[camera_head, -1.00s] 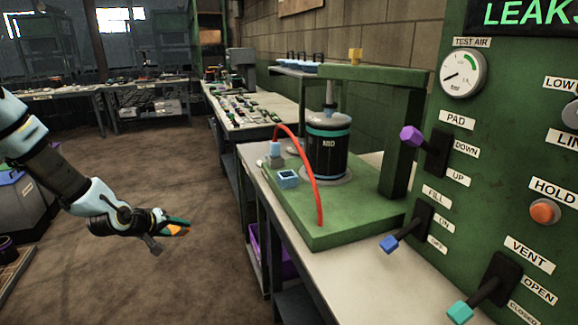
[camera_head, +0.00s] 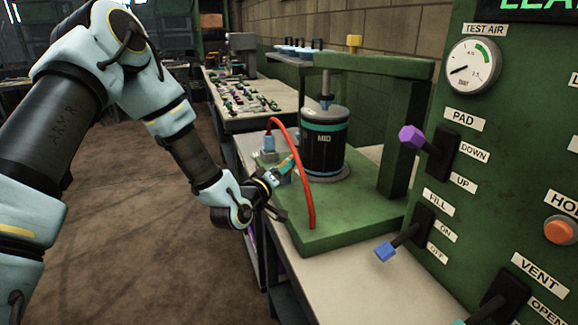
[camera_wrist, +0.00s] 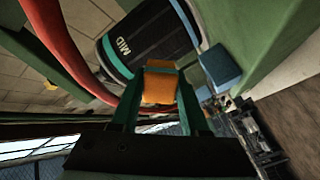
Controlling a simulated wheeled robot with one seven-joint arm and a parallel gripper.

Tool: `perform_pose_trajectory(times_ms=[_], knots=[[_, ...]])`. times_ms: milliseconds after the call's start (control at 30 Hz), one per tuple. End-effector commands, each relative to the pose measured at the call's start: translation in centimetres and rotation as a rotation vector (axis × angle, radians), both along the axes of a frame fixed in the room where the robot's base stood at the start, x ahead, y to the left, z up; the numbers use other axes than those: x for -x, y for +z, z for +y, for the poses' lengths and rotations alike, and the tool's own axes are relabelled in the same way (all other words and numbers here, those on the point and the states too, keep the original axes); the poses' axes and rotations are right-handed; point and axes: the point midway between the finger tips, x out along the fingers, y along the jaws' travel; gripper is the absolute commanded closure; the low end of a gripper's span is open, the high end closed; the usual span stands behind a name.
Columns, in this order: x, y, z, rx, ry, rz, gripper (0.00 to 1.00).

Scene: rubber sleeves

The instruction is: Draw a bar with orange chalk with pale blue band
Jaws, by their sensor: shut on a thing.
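My gripper (camera_head: 282,168) is shut on the orange chalk (camera_wrist: 160,90), which sits between the two green fingers in the wrist view. In the head view only a small orange bit of the chalk shows at the fingertips. The black cylinder marked MID (camera_head: 322,146), with teal bands, stands upright on the green rig base (camera_head: 340,215). The chalk is in front of this cylinder's side in the wrist view (camera_wrist: 150,38). I cannot tell whether they touch. No chalk mark is visible on it.
A red hose (camera_head: 307,190) arches close to my gripper. A blue block (camera_wrist: 219,68) is beside the chalk in the wrist view. A green press frame (camera_head: 395,150) stands over the cylinder. The panel's purple lever (camera_head: 411,137) and blue lever (camera_head: 386,251) are right.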

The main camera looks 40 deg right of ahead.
Motion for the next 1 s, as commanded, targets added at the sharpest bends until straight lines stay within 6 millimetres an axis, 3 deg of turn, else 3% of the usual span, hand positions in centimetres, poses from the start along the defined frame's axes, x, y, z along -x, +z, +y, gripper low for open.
perform_pose_trajectory(times_ms=[600, 1000], knots=[[-1.6, 0.2, -4.9, 0.004, -0.001, -0.002, 1.00], [-1.8, 0.1, -5.7, 0.002, -0.001, -0.002, 1.00]])
